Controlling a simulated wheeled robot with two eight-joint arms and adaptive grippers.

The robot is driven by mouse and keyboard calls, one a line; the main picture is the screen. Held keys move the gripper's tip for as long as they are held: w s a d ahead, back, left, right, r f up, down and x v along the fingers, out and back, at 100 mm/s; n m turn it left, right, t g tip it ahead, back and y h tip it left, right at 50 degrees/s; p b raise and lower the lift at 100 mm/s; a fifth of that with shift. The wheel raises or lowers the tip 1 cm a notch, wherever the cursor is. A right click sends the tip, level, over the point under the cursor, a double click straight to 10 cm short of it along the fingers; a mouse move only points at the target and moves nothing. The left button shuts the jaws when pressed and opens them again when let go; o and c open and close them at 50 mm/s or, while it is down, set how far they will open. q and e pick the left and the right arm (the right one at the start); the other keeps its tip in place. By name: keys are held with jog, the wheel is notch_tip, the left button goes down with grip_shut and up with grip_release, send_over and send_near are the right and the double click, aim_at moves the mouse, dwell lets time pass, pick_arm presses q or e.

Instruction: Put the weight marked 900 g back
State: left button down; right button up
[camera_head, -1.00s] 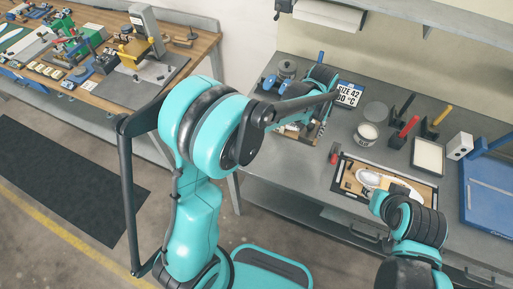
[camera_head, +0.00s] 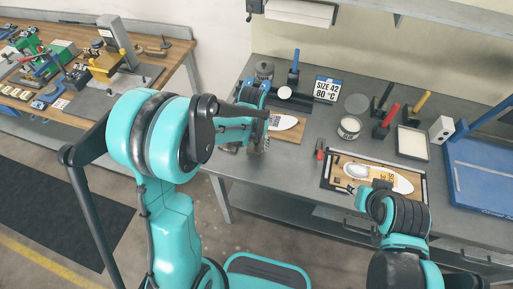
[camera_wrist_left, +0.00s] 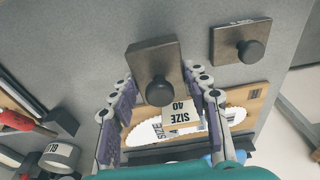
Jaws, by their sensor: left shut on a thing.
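My left gripper (camera_wrist_left: 160,90) is shut on a dark metal block weight (camera_wrist_left: 153,58) with a round black knob. I see no marking on this weight. It is above or beside a wooden board (camera_head: 287,136) with a white insole (camera_wrist_left: 235,118) and a "SIZE 40" label (camera_wrist_left: 181,112). A second, similar knobbed block (camera_wrist_left: 240,42) sits apart from the gripper; its small upside-down marking is hard to read. In the head view the left gripper (camera_head: 262,136) is partly hidden by its own arm. My right gripper (camera_head: 371,190) is at the near edge of a framed insole board (camera_head: 331,172).
A "SIZE 42 80 °C" sign (camera_head: 327,90), a round tin (camera_head: 349,128), red-handled (camera_head: 391,114) and yellow-handled (camera_head: 421,103) tools, a white tray (camera_head: 412,143) and a blue board (camera_head: 485,180) crowd the workbench (camera_head: 270,185). The bench's front strip is fairly clear.

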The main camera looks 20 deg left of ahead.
aim_at(256, 144)
pick_arm(q)
jog(key=shift+w+f+b, duration=0.1)
jog(key=shift+f+b, duration=0.3)
jog(key=shift+f, duration=1.05)
jog(key=shift+f, duration=0.15)
jog(key=c, duration=0.8)
grip_release()
jog(key=shift+o, duration=0.2)
